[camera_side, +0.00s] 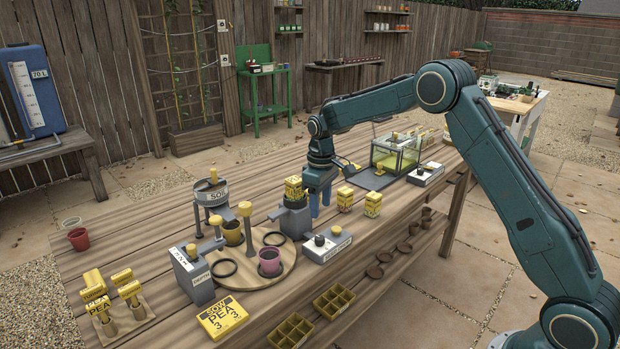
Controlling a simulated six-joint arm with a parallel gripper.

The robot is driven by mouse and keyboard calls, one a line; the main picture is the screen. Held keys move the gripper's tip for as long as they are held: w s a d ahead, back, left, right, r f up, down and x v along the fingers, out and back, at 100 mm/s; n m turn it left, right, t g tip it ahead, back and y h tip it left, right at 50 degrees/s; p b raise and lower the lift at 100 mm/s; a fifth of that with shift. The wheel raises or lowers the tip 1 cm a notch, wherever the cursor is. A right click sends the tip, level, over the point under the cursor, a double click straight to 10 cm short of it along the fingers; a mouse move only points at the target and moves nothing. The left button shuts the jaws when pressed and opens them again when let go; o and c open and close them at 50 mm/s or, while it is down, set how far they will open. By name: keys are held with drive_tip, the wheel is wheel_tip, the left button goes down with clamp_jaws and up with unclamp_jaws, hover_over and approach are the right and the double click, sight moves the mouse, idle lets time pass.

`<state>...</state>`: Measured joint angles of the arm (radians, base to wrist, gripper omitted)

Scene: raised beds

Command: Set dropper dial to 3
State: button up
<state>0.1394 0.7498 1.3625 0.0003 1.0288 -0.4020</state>
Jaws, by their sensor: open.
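A light grey box (327,247) with a black dial (319,240) on top stands near the front edge of the bench; its front label and dial setting are too small to read. Whether a finger touches the dispenser cannot be told. A yellow card (222,318) reads "SOW PEA" with a 3.
A second dial box (426,174) and a glass tank (395,155) stand further right.

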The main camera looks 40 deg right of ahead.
sight(320, 237)
wheel_tip(320, 237, down, 11)
drive_tip(key=shift+r, duration=0.2)
idle(0.3)
drive_tip(key=shift+c, duration=0.2)
drive_tip(key=c, duration=1)
